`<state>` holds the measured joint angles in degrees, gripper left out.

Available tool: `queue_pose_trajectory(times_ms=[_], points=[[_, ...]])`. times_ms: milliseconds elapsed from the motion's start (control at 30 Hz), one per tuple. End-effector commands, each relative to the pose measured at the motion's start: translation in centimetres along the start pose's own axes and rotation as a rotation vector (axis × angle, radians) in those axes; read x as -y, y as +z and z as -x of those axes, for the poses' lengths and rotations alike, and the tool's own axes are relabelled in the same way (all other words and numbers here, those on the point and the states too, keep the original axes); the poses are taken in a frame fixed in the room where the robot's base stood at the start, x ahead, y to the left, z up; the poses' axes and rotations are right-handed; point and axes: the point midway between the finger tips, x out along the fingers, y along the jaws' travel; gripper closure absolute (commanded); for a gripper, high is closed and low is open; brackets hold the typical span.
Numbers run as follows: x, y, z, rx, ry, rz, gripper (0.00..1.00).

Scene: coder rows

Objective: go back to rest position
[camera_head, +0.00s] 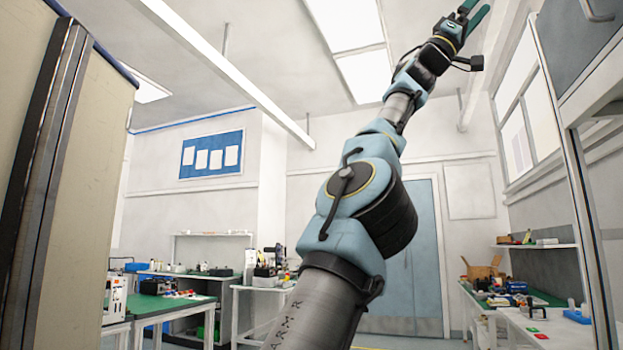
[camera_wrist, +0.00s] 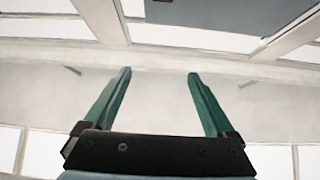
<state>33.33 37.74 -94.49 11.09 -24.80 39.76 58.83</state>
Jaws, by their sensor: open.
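My gripper (camera_head: 473,14) is raised high at the top right of the head view, at the end of my arm stretched upward. In the wrist view my gripper (camera_wrist: 158,85) shows two green fingers spread wide apart. It is open, with nothing between the fingers.
A tan panel (camera_head: 75,200) stands close at the left, and a cabinet frame (camera_head: 580,200) at the right. Workbenches with green tops (camera_head: 160,306) and small items line both sides. A blue door (camera_head: 415,270) is in the back wall. Ceiling lights (camera_head: 365,75) hang above.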

Motion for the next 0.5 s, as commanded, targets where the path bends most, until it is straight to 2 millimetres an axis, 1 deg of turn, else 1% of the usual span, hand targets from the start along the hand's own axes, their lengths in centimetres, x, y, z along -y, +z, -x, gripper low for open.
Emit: queue_pose_trajectory(times_ms=[67, 267, 367, 467, 500], points=[[0.0, 0.0, 0.0, 0.000, 0.000, 0.000, 0.10], [-1.5, 2.1, -1.6, 0.074, 0.010, -0.015, 0.10], [-2.2, 3.5, -2.3, 0.118, 0.012, -0.022, 0.10], [-3.0, 5.3, -3.1, 0.175, 0.014, -0.030, 0.10], [-3.3, 6.2, -3.5, 0.202, 0.014, -0.035, 0.10]])
